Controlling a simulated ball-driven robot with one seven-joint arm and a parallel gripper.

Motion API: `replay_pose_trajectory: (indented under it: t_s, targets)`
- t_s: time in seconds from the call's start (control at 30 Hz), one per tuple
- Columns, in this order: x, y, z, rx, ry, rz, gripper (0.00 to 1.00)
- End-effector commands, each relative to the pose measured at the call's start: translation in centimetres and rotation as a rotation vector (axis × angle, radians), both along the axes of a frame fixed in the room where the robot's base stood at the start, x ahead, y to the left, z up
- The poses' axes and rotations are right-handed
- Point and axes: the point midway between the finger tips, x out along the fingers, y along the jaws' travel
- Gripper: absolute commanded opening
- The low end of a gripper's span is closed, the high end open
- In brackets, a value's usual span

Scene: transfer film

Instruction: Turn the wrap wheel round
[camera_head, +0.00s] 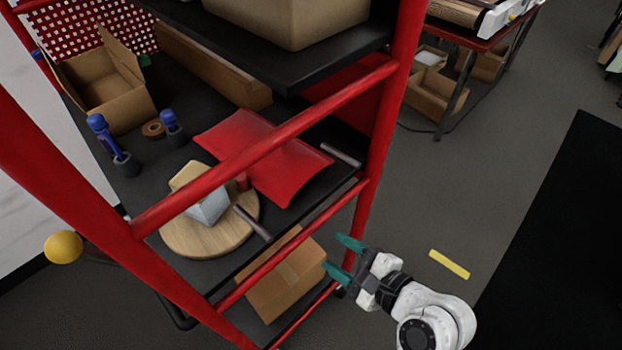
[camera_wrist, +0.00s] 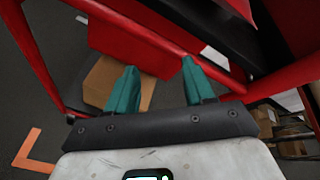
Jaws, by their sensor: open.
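The wrap wheel appears to be the round wooden disc (camera_head: 185,239) on the black middle shelf of the red rack in the head view. A grey-and-tan block (camera_head: 209,207) stands on it, and a dark handle (camera_head: 252,223) sticks up at its right side. My gripper (camera_head: 341,258) is open and empty, outside the rack, to the right of and apart from the disc. In the wrist view its teal fingers (camera_wrist: 158,85) are spread, with a red rail beyond them. The disc is not clearly visible in the wrist view.
Red rack rails (camera_head: 270,145) run between my gripper and the disc. A red cushion-like packet (camera_head: 263,155) lies behind the disc. A cardboard box (camera_head: 283,280) sits on the lower shelf. An open box (camera_head: 108,85) stands at the back left.

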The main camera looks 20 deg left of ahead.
Motion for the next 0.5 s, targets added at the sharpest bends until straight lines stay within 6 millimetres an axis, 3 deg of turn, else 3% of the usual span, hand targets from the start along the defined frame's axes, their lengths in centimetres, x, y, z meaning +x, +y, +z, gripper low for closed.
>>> replay_pose_trajectory:
  t_s: [0.03, 0.1, 0.2, 0.3, 0.5]
  targets:
    - [0.4, 2.4, 1.1, 0.109, 0.077, -0.009, 0.53]
    - [0.6, 5.0, 2.8, 0.252, 0.195, -0.021, 0.53]
    - [0.8, 7.7, 4.8, 0.408, 0.347, -0.027, 0.53]
    - [0.8, 9.4, 6.2, 0.509, 0.457, -0.025, 0.53]
    - [0.9, 11.0, 7.1, 0.573, 0.535, -0.021, 0.53]
